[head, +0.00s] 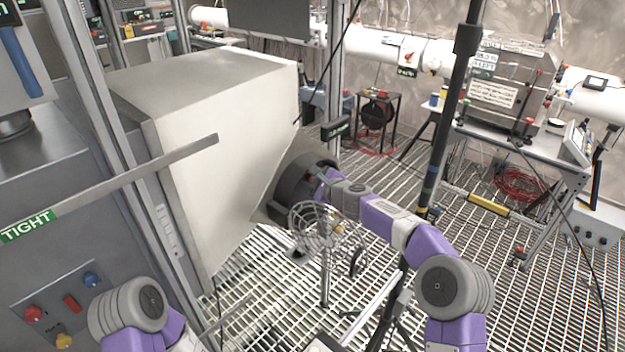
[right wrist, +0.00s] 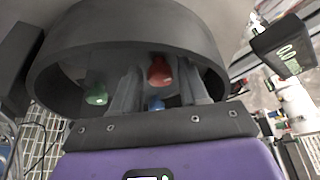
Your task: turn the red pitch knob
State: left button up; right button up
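The red knob (right wrist: 159,71) shows in the right wrist view inside a dark round shroud (right wrist: 130,22). A green knob (right wrist: 97,95) is to its left and a blue knob (right wrist: 156,104) is below it. My right gripper (right wrist: 160,86) reaches into the shroud with its two grey fingers apart. The red knob appears between the fingertips; I cannot tell whether they touch it. In the head view the shroud (head: 292,178) sits on the end of a large pale housing, and hides my right fingers. My left arm shows at the lower left, with its gripper out of view.
The pale housing (head: 215,120) fills the left middle. A wire-cage fan (head: 318,228) stands just below my right wrist. A dark vertical pole (head: 447,110) rises behind my right arm. A side panel (head: 60,300) at lower left carries other coloured knobs.

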jog(key=shift+o, duration=0.8)
jog(key=shift+s+d+r+b, duration=0.1)
jog(key=shift+s+d+b, duration=0.25)
jog(key=shift+s, duration=0.1)
jog(key=b+v, duration=0.2)
jog(key=v, duration=0.4)
jog(key=shift+s, duration=0.2)
jog(key=shift+r, duration=0.2)
